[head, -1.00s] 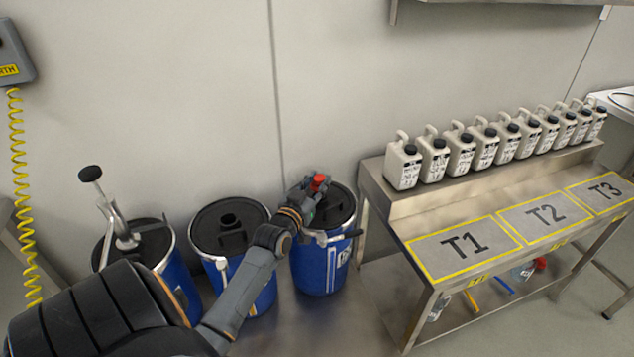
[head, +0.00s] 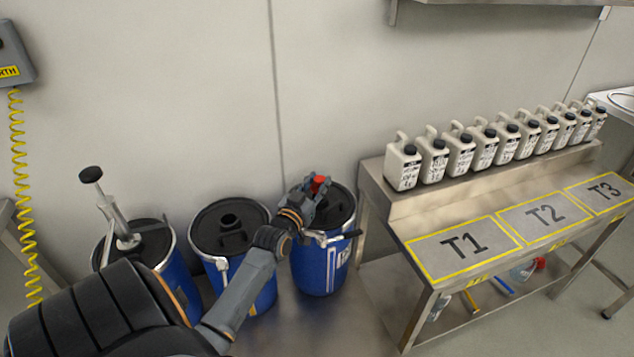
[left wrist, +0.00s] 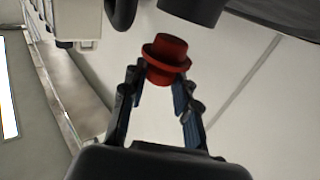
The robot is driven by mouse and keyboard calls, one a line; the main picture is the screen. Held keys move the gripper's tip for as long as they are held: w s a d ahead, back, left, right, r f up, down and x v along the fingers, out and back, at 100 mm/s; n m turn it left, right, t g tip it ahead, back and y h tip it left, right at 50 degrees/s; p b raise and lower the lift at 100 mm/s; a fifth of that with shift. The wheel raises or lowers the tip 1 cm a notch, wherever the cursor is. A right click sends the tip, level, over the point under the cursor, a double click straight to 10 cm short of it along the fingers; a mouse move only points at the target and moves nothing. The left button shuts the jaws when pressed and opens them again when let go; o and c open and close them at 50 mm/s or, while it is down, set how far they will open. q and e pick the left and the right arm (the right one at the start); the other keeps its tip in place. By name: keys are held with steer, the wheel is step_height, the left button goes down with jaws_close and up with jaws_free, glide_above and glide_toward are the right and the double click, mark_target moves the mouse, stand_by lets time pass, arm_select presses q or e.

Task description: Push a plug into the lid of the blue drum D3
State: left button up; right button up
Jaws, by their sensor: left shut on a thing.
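The red plug (head: 318,183) is at the tip of my left gripper (head: 316,190), above the lid of the rightmost blue drum (head: 318,268). In the left wrist view the plug (left wrist: 168,58) is a red piece with a wide flange, pinched between the fingertips (left wrist: 163,80). My left gripper is shut on it. My gripper hides part of the drum's black lid (head: 343,208), so the opening under it does not show, and I cannot tell whether the plug touches the lid. The drum's label is partly hidden. My right gripper is not in view.
A middle blue drum (head: 262,290) has an open hole in its black lid. The left drum (head: 180,278) carries a hand pump (head: 118,220). A steel bench (head: 400,218) with areas T1, T2, T3 and several white canisters (head: 460,152) stands to the right. A wall is behind.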

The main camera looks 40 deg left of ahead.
arm_select(q)
steer(key=shift+f+b, duration=0.75)
steer(key=shift+f, duration=0.45)
steer(key=shift+p, duration=0.45)
stand_by(0.9)
steer(key=shift+f+b, duration=0.45)
steer(key=shift+f, duration=0.4)
stand_by(0.4)
steer(key=o, duration=1.1)
steer(key=shift+d+r, duration=0.1)
